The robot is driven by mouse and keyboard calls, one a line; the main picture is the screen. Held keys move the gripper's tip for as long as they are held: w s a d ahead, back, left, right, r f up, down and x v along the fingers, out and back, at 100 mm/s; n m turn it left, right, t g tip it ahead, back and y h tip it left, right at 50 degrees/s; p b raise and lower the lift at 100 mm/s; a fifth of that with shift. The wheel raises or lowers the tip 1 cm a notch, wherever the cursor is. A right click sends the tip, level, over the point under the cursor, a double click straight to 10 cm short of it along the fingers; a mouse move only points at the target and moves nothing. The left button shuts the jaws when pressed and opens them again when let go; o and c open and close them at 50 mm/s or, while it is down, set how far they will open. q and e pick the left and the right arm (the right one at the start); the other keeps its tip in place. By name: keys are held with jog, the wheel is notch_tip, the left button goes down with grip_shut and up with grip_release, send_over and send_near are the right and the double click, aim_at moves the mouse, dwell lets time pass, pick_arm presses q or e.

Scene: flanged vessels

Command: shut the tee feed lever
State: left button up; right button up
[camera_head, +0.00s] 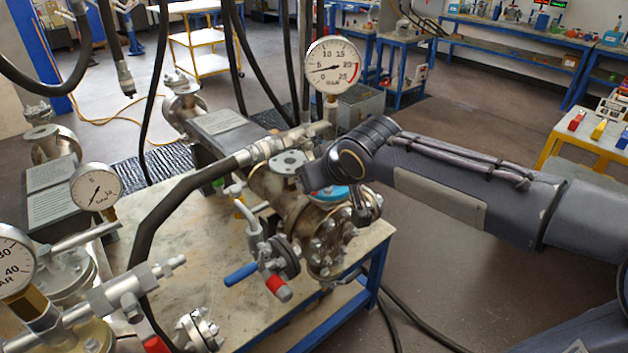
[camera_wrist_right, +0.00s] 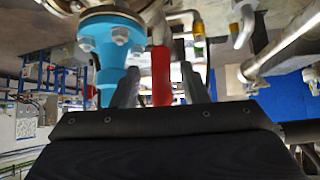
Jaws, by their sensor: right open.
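A red lever handle (camera_wrist_right: 161,76) stands between the two fingers of my right gripper (camera_wrist_right: 160,72) in the right wrist view. The fingers are apart, with gaps visible on both sides of the handle. A bright blue bolted flange (camera_wrist_right: 110,30) is just left of the fingers; it also shows in the head view (camera_head: 330,194), partly behind my right wrist. No label shows which handle is the tee feed lever. My left gripper is not in view.
Lower on the same vessel are a blue handle (camera_head: 241,274) and another red handle (camera_head: 278,288). A pressure gauge (camera_head: 333,65) rises just behind my wrist. A black hose (camera_head: 165,225) crosses the bench (camera_head: 345,262). Other gauges and valves crowd the left.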

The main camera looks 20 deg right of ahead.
jog(key=v, duration=0.6)
jog(key=shift+s, duration=0.15)
jog(key=s+a+f+m+g+y, duration=0.1)
jog(key=s+f+m+g+y, duration=0.1)
jog(key=s+f, duration=1.4)
jog(key=s+m+g, duration=0.1)
jog(key=s, duration=0.3)
jog(key=shift+a+f+y, duration=0.25)
jog(key=shift+y, duration=0.15)
jog(key=shift+s, duration=0.1)
